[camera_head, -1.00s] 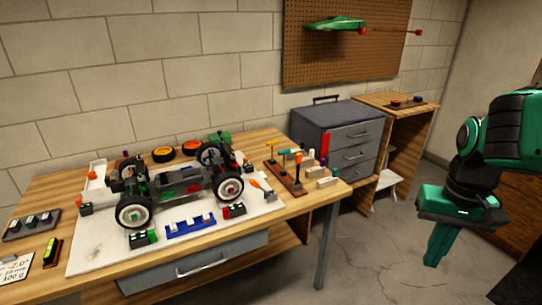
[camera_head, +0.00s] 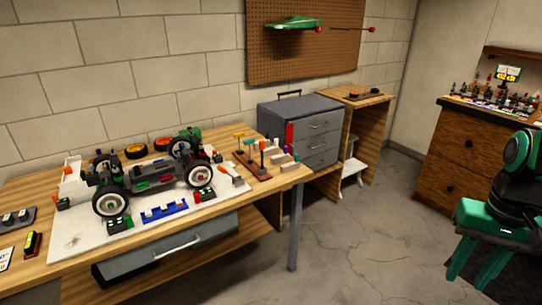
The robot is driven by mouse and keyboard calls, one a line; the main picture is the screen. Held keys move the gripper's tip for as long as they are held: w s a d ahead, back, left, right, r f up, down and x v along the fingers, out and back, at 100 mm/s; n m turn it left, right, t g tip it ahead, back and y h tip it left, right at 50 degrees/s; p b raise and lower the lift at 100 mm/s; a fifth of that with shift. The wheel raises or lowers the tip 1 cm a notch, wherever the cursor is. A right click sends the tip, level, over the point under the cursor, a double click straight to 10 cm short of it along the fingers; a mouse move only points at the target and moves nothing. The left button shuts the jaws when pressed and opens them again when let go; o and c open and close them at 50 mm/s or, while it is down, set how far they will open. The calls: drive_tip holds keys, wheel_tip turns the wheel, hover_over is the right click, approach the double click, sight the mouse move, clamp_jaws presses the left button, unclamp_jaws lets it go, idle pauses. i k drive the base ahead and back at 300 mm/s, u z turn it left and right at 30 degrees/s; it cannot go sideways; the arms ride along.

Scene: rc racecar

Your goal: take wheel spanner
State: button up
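A wooden tool rack (camera_head: 262,172) stands on the right end of the workbench (camera_head: 290,180). It holds several upright tools with yellow, orange and black handles. I cannot tell which of them is the wheel spanner. My gripper (camera_head: 474,277) hangs at the lower right of the picture, in front of the dark wooden cabinet and well away from the bench. Its two green fingers point down and stand apart, with nothing visible between them.
An RC car chassis (camera_head: 153,181) sits on a white board on the bench. A grey drawer chest (camera_head: 318,125) and a wooden shelf unit (camera_head: 372,125) stand beyond. A brown cabinet (camera_head: 458,150) with small items stands at right. The concrete floor (camera_head: 375,240) between is clear.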

sight(239, 151)
drive_tip(key=z, duration=0.3)
drive_tip(key=k, duration=0.65)
drive_tip(key=z, duration=0.45)
drive_tip(key=i, duration=1.35)
drive_tip(key=u, duration=0.55)
drive_tip(key=i, duration=1.1)
drive_tip(key=u, duration=1.25)
drive_tip(key=i, duration=0.65)
drive_tip(key=u, duration=0.45)
